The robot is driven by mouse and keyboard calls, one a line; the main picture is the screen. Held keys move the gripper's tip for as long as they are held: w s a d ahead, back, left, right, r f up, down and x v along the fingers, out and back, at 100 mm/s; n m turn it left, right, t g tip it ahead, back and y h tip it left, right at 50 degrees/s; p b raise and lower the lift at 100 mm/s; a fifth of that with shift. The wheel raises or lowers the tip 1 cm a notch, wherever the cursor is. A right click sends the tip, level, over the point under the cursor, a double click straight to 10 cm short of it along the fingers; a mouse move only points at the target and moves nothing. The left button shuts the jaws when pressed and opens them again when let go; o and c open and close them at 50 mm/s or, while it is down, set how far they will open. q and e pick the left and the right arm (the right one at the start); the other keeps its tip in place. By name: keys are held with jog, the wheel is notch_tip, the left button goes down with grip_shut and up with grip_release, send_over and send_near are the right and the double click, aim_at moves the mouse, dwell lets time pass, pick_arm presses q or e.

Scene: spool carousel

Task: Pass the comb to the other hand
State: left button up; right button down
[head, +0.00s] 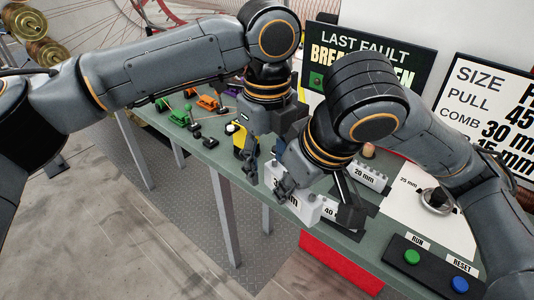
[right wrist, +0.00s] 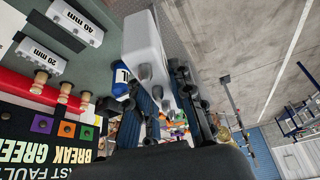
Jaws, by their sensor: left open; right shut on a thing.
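My right gripper (head: 300,190) is shut on a white comb (head: 306,210), a block with dark pegs and a label partly hidden by the fingers. In the right wrist view this comb (right wrist: 148,48) reaches out from between the fingers, above the bench. My left gripper (head: 252,172) is open and empty, pointing down just left of the comb; I see no contact. A 20 mm comb (head: 366,176) and a 40 mm comb (head: 331,212) lie on the bench behind; both show in the right wrist view too.
The green bench (head: 235,178) holds small coloured parts (head: 208,103) at the back left. A button box (head: 428,270) with green and blue buttons is at the front right. Fault and size signs (head: 372,60) stand behind. Open floor lies left of the bench.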

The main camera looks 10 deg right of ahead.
pick_arm(q)
grip_shut()
pick_arm(e)
jog(key=c, duration=1.1)
grip_release()
jog(key=shift+r, duration=0.1)
